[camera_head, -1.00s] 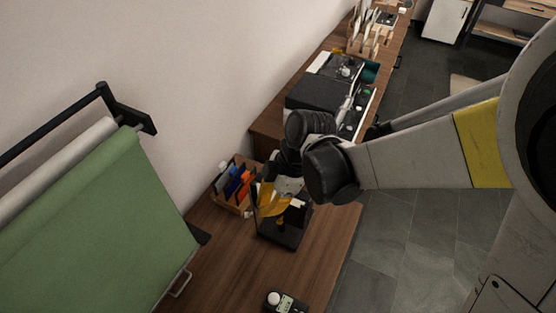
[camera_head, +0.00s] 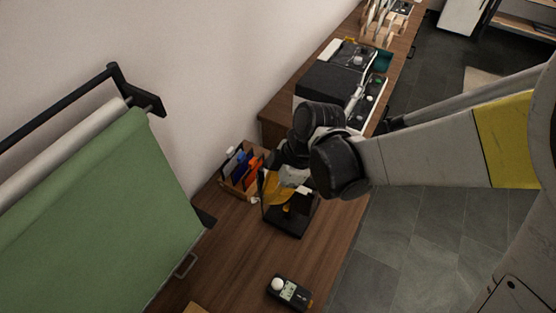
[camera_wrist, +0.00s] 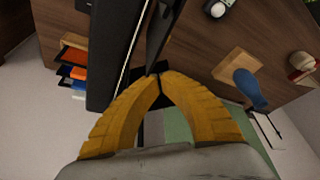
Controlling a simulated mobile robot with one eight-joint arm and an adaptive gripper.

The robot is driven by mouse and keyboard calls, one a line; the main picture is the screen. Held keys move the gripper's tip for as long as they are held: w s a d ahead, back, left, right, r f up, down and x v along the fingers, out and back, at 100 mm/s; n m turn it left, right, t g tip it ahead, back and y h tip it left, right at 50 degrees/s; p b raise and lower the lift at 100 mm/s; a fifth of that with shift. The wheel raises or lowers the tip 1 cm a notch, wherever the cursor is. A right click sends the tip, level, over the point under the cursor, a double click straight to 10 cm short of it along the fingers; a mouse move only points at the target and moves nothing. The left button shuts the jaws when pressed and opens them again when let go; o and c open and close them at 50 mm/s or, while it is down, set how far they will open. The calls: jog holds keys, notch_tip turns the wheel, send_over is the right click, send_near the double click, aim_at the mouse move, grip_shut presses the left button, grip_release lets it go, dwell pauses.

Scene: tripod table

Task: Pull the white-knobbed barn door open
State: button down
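A black fixture with flat dark panels (camera_head: 288,224) stands on the wooden table under my gripper, probably the one with the barn doors. In the wrist view, a wide black panel (camera_wrist: 112,45) and a narrow dark flap (camera_wrist: 164,32) run up from my fingertips. I cannot make out a white knob on either; my fingers may hide it. My gripper (camera_wrist: 158,76) has yellow fingers curved together, their tips almost meeting at the flap's lower end. I cannot tell whether they pinch it. In the head view, my wrist hides part of the fixture and the fingertips.
A wooden organizer (camera_head: 241,172) stands left of the fixture, by the wall. A small meter with a white dome (camera_head: 289,291) lies in front. A green backdrop roll (camera_head: 95,215) hangs at left. Black equipment (camera_head: 335,85) stands farther back. Grey floor (camera_head: 395,240) is clear at right.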

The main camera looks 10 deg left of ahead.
aim_at(253, 198)
jog(key=shift+s+a+m, duration=0.15)
jog(key=shift+s+m, duration=0.05)
jog(key=shift+m, duration=0.2)
jog(key=shift+s+a+m+t+b, duration=0.25)
jog(key=shift+a+m+t, duration=0.1)
jog(key=shift+a+m, duration=0.3)
jog(key=shift+s+a+m+t+b, duration=0.1)
jog(key=shift+s+a+m+t, duration=0.2)
jog(key=shift+a+m, duration=0.35)
jog(key=shift+s+a+m+t+b, duration=0.2)
jog(key=shift+a+m+t, duration=0.2)
jog(key=shift+m, duration=0.4)
jog(key=shift+a, duration=0.1)
jog(key=shift+w, duration=0.1)
